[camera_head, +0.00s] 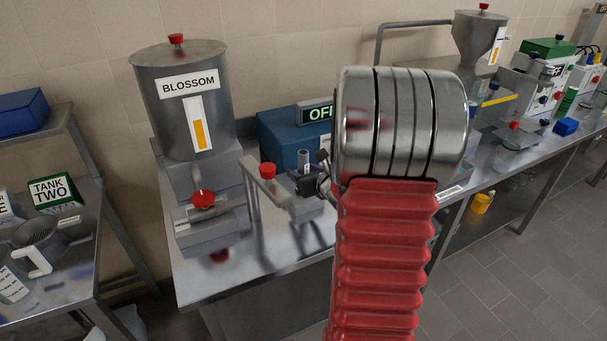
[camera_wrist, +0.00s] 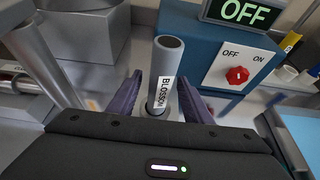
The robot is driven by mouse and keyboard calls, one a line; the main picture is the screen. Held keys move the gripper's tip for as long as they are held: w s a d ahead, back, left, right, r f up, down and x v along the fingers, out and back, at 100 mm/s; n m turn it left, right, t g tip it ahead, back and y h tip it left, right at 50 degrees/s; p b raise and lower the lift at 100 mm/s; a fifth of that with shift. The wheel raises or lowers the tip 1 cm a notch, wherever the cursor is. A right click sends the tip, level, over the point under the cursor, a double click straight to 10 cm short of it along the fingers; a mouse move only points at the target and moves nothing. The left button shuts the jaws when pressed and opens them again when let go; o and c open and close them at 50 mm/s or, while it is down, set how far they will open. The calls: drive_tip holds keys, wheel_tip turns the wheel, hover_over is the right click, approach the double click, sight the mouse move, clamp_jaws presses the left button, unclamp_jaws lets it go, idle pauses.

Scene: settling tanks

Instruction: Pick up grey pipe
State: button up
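The grey pipe (camera_wrist: 168,49) stands upright in the wrist view, with an open round top and a white BLOSSOM label on its side. Its lower end is in a round opening, partly hidden by my gripper body. My gripper (camera_wrist: 160,82) is open, with one dark finger on each side of the pipe. A gap shows at the left finger; the right finger is very near the pipe. In the head view the pipe's top (camera_head: 303,157) rises above the steel bench, beside my dark gripper (camera_head: 311,178), which is partly hidden by my arm.
A blue box with an OFF display (camera_wrist: 241,10) and a red-knobbed switch (camera_wrist: 238,75) stands just behind the pipe. The BLOSSOM tank (camera_head: 184,112) stands to the left. A red-knobbed valve (camera_head: 203,200) is at the front left of the bench (camera_head: 250,250).

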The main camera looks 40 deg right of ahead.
sight(303, 152)
clamp_jaws()
idle(0.3)
drive_tip(key=shift+r, duration=0.1)
wheel_tip(303, 152, up, 10)
drive_tip(key=shift+f, duration=0.1)
idle(0.6)
idle(0.4)
